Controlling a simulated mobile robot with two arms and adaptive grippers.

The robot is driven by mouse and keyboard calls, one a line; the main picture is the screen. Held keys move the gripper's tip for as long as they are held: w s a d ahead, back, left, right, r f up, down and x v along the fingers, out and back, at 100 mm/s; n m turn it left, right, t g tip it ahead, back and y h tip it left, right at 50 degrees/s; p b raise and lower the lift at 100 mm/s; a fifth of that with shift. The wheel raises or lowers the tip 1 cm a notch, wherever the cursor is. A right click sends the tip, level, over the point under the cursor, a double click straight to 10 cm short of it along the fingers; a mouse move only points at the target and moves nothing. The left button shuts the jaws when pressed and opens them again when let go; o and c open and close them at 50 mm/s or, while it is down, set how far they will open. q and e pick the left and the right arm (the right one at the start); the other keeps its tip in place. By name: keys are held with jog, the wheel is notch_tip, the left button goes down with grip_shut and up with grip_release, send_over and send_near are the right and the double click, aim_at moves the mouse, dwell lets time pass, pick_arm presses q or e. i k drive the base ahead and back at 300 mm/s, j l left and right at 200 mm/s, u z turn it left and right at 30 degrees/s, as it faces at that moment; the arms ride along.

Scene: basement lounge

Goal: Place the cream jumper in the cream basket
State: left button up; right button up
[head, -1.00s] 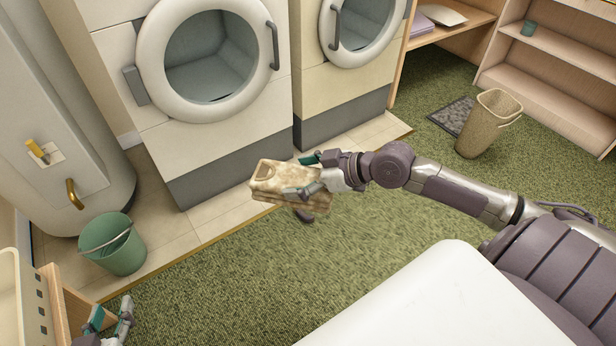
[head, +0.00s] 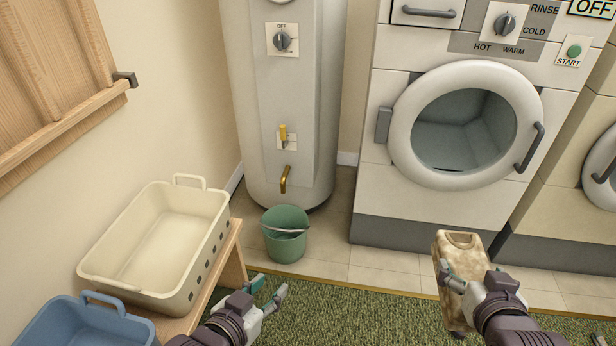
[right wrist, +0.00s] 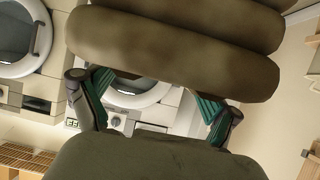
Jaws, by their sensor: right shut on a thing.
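The folded cream jumper (head: 461,256), mottled cream and brown, is held in my right gripper (head: 468,284) at the lower right of the head view, above the floor in front of the washer. In the right wrist view the jumper (right wrist: 175,45) looks dark and fills the space around the gripper's fingers (right wrist: 155,105). The cream basket (head: 160,243) stands at the left, with no contents visible in it. My left gripper (head: 268,293) is open and empty, right of the basket and lower than it.
A blue basket (head: 80,325) stands beside the cream one, on the same wooden bench (head: 233,262). A green bucket (head: 285,240) stands on the tiles by the grey boiler (head: 283,120). A washer (head: 455,140) stands at the back right. Green carpet between my grippers is clear.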

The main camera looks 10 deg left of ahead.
aim_at(153, 272)
jog(key=i+l+u, duration=0.45)
jog(key=i+l, duration=0.35)
jog(key=i+u, duration=0.1)
jog(key=u, duration=2.05)
